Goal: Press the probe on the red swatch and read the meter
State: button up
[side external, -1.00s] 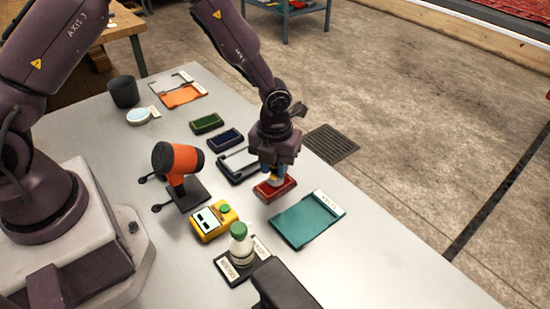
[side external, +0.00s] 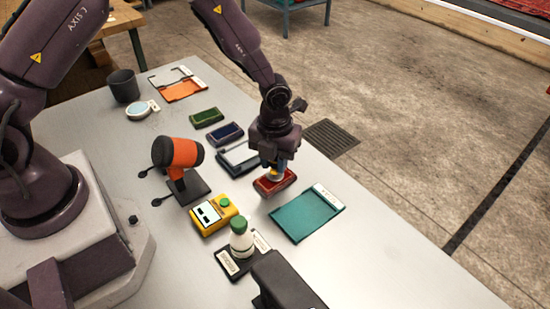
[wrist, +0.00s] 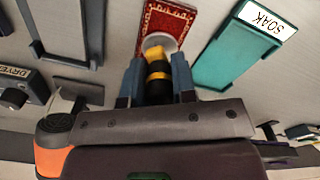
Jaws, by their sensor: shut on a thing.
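The red swatch (side external: 284,185) is a small framed block on the table; the wrist view shows its patterned red top (wrist: 166,22). My gripper (side external: 275,168) is shut on the probe, a black and yellow stick (wrist: 158,72) with a pale round disc at its end (wrist: 160,41). The probe points down, its disc over the swatch's near end in the wrist view. I cannot tell whether disc and swatch touch. The yellow meter (side external: 230,212) with a pale display and green button lies on the table; its reading is too small to make out.
A teal tray (side external: 306,214) marked SOAK lies right of the swatch.

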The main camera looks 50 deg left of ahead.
jog(key=shift+f, duration=0.45)
dwell(1.1)
jog(key=shift+r, duration=3.55)
